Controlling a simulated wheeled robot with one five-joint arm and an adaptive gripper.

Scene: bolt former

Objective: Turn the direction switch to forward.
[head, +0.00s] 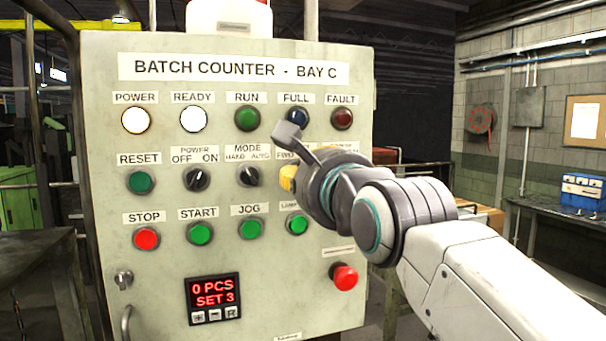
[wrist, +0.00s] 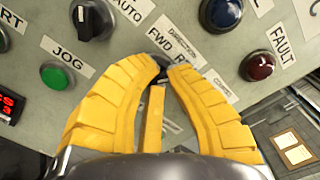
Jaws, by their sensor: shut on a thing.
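The direction switch (wrist: 161,66) is a dark knob under the FWD label (wrist: 158,46) in the wrist view. Only a small part of it shows between my fingertips, and I cannot tell which way it points. My gripper (wrist: 165,72) has yellow fingers closed around the knob, with a third yellow piece between them. In the head view my gripper (head: 288,178) is at the panel, right of the mode switch (head: 249,176), and hides the direction switch. The FWD label (head: 284,156) shows just above it.
The grey control panel (head: 170,270) carries several lamps and buttons close by. The green jog button (head: 250,229) and another green button (head: 297,224) sit below my gripper. A red knob (head: 344,277) sticks out lower right. A dark opening lies right of the panel.

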